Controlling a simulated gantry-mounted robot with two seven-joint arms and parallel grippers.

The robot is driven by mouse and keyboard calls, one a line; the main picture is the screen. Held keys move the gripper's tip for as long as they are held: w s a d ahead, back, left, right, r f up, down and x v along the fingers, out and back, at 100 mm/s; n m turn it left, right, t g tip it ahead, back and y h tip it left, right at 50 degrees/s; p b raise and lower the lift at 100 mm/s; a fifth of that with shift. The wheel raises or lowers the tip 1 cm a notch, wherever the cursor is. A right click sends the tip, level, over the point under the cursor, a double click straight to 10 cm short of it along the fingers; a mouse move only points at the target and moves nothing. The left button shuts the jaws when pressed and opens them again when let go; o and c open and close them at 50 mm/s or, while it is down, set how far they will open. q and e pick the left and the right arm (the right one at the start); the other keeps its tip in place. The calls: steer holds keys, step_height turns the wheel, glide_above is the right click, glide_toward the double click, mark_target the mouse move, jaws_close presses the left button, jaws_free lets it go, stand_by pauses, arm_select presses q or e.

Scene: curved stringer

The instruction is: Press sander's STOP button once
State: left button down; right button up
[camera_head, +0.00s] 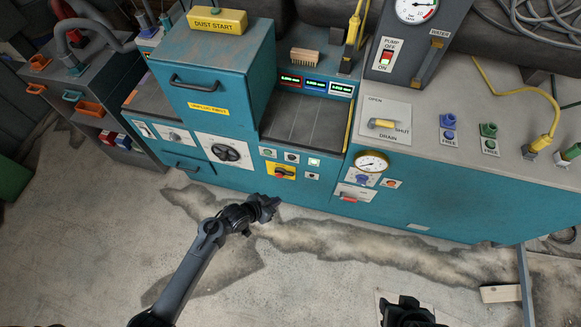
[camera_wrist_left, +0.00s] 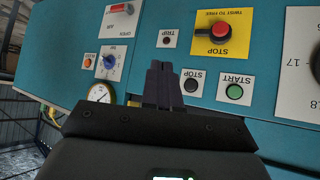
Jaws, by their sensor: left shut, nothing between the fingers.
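The sander's STOP button (camera_wrist_left: 191,85) is a small black round button on a white plate in the left wrist view, where the panel appears upside down. The green START button (camera_wrist_left: 234,91) sits beside it. In the head view the black button (camera_head: 291,157) is on the teal front, right of the green one (camera_head: 268,152). A separate red STOP knob (camera_wrist_left: 221,31) sits on a yellow plate. My left gripper (camera_head: 268,205) is shut and empty, in front of the panel; its fingers (camera_wrist_left: 160,70) appear just left of the black button, apparently apart from it. My right gripper (camera_head: 408,312) is partly visible at the bottom edge.
A dial gauge (camera_head: 371,162) and a drain lever (camera_head: 383,123) are to the right. A rotary knob (camera_head: 226,152) is left of the buttons. A pump switch box (camera_head: 412,45) stands on the right-hand top. The stained concrete floor (camera_head: 330,250) below is largely open.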

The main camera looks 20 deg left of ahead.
mark_target(291, 158)
arm_select(q)
steer(key=w+f+t+b, duration=0.1)
steer(key=w+f+b, duration=0.1)
steer(key=w+b, duration=0.3)
steer(key=shift+w+a, duration=0.15)
steer(key=shift+w, duration=0.75)
arm_select(e)
step_height(291, 158, down, 7)
steer(key=shift+f, duration=0.1)
arm_select(q)
steer(key=w+b, duration=0.6)
steer(key=w, duration=0.2)
steer(key=shift+w+a+b, duration=0.35)
steer(key=shift+w, duration=0.05)
arm_select(e)
step_height(291, 158, down, 6)
steer(key=shift+f, duration=0.15)
arm_select(q)
steer(key=shift+w, duration=0.15)
stand_by(0.6)
steer(key=shift+w, duration=0.3)
